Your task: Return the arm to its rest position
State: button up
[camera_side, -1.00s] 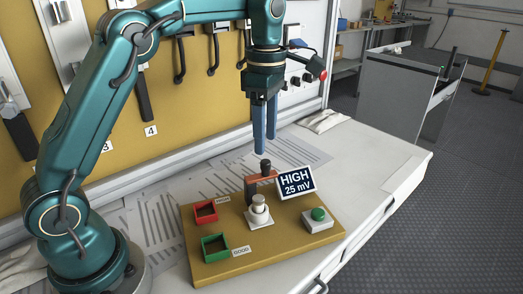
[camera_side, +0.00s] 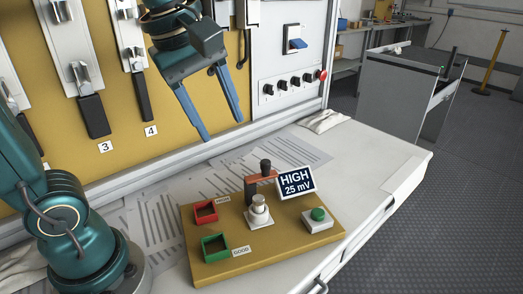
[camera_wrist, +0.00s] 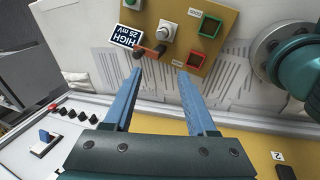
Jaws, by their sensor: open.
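My gripper (camera_side: 222,128) is high above the bench, in front of the yellow panel, with its two blue fingers spread apart and nothing between them. In the wrist view my gripper (camera_wrist: 158,72) is also open and empty. The test board (camera_side: 190,237) lies on the bench below and clear of the fingers. A pale fuse-like cylinder (camera_side: 258,203) stands upright in the white holder on the board. The display (camera_side: 296,183) reads HIGH 25 mV. The red box (camera_side: 205,211) and the green box (camera_side: 215,247) look empty.
A green button (camera_side: 318,214) sits on the board's right. Behind are the yellow wall panel (camera_side: 190,130) with numbered holders, and a white panel with a blue switch (camera_side: 297,43) and several knobs. Papers (camera_side: 285,150) lie flat on the bench. A grey cabinet (camera_side: 402,95) stands at right.

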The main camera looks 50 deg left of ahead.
jog(key=s+f+m+t, duration=0.1)
jog(key=s+f+m, duration=0.6)
jog(key=m, duration=0.8)
jog(key=shift+d+f+m+t, duration=0.2)
jog(key=shift+f+m+t, duration=0.2)
jog(key=shift+f, duration=0.05)
